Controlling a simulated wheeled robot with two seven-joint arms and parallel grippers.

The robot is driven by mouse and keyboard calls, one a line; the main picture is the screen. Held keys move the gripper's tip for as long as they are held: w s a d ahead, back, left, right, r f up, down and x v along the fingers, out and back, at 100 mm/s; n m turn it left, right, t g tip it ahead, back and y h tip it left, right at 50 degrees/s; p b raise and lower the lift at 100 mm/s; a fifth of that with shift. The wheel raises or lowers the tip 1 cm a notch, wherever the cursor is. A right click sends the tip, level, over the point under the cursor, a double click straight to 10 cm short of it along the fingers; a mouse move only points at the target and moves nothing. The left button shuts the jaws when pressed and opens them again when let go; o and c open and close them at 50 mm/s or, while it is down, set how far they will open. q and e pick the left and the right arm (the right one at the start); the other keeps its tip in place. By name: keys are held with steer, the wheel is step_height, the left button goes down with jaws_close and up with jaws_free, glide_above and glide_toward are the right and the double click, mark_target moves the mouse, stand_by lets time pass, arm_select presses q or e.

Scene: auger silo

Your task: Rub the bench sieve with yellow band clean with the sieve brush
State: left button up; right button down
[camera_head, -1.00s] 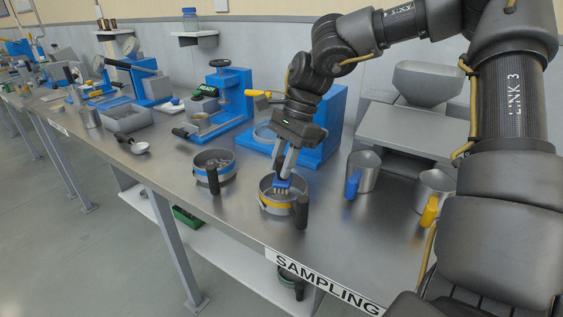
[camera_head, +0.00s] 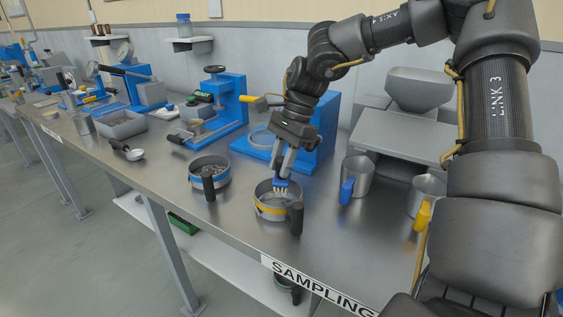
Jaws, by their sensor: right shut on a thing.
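The bench sieve with yellow band (camera_head: 270,209) stands on the steel bench near its front edge, its black handle pointing to the front right. My right gripper (camera_head: 283,172) is above it, pointing down, and shut on the sieve brush (camera_head: 281,184). The brush has a blue body and pale bristles that reach down inside the sieve rim. I cannot tell whether the bristles touch the mesh. The mesh is partly hidden by the brush and the rim. My left gripper is not in view.
A sieve with blue band (camera_head: 209,176) holding grey material stands just left. A blue-handled jug (camera_head: 357,177) and a yellow-handled jug (camera_head: 426,193) stand to the right. A blue machine (camera_head: 318,135) is behind. A scoop (camera_head: 127,151) lies further left. Bare bench (camera_head: 330,235) lies at front right.

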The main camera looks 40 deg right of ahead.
steer(key=shift+a, duration=0.1)
steer(key=shift+s+a+b, duration=0.3)
steer(key=shift+a+b, duration=0.05)
steer(key=shift+a, duration=0.2)
steer(key=shift+s+a+r, duration=0.1)
steer(key=shift+s+a, duration=0.15)
steer(key=shift+a, duration=0.2)
steer(key=shift+s+a+r+b, duration=0.1)
steer(key=shift+s+a+b, duration=0.2)
steer(key=shift+a, duration=0.3)
steer(key=shift+s+a+b, duration=0.25)
steer(key=shift+a, duration=0.3)
step_height(320, 180, up, 8)
steer(key=p, duration=0.5)
steer(key=shift+p, duration=0.35)
